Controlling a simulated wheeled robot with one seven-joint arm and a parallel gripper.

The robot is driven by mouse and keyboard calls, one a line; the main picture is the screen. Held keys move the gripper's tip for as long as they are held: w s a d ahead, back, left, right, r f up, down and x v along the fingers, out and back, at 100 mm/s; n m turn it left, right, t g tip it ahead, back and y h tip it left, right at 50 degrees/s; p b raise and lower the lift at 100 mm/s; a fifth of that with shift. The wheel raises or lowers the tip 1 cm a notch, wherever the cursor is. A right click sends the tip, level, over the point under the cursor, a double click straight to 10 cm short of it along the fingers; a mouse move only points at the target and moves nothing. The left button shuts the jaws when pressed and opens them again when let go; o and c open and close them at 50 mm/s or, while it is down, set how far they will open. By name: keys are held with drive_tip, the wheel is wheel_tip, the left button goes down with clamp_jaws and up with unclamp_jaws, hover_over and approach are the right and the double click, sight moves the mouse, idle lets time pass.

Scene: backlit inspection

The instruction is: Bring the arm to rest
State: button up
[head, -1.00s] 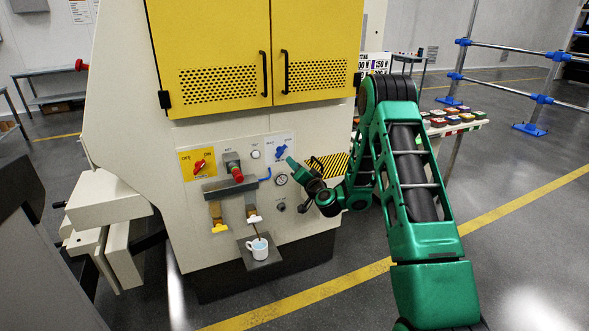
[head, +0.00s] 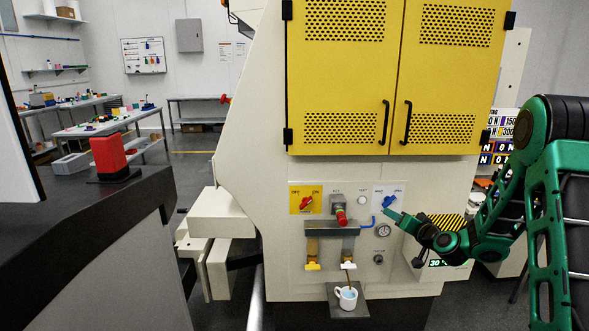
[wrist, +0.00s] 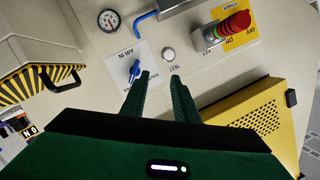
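My gripper (head: 392,212) is in front of the machine's panel, just below the blue air valve (head: 389,203) in the head view. In the wrist view, my gripper (wrist: 161,76) has its two fingers apart with nothing between them. The blue air valve (wrist: 134,70) shows left of the fingertips there, and a white round test button (wrist: 168,55) shows just beyond them. I cannot tell whether a fingertip touches the panel. My green arm (head: 495,215) reaches in from the right edge.
A white mug (head: 346,297) stands under a spout with a thin brown stream. A dark counter (head: 80,240) with a red block (head: 110,157) is at left.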

drive_tip(key=s+d+r+m+g+h, duration=0.1)
drive_tip(key=s+g, duration=0.6)
drive_tip(key=s, duration=2)
drive_tip(key=s+d+r+m+g+h, duration=0.1)
drive_tip(key=s+d+r+g, duration=0.3)
drive_tip(key=s, duration=2.3)
drive_tip(key=r+g+h, duration=0.1)
drive_tip(key=g, duration=0.3)
drive_tip(key=shift+s+d+r, duration=0.15)
drive_tip(key=shift+d+r, duration=0.05)
drive_tip(key=shift+d, duration=0.15)
drive_tip(key=shift+w+f, duration=0.25)
drive_tip(key=shift+w, duration=0.4)
